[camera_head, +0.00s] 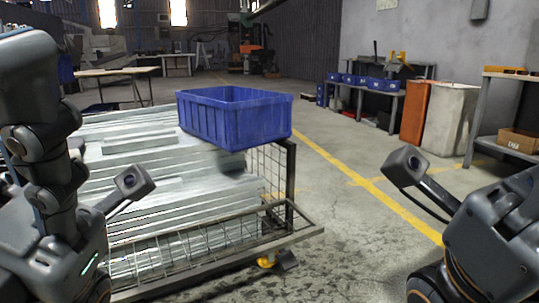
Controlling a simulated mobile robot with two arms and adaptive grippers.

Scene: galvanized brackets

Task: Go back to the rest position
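A blue plastic crate (235,125) sits at the far right corner of a wire-mesh cart (290,232). It rests at the level of the stack of galvanized brackets (150,165), and its right end reaches over the cart's side wall. I cannot tell exactly what bears it, and its inside is mostly hidden. My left arm stands folded at the left edge and my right arm shows at the lower right. Neither arm touches the crate. The fingers of both grippers are not in view.
Grey concrete floor with a yellow line (350,175) lies clear right of the cart. Shelves with blue bins (385,84), an orange panel (415,112), a white bin (450,120) and a shelf with a cardboard box (519,139) stand along the right wall. A table (117,72) stands behind left.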

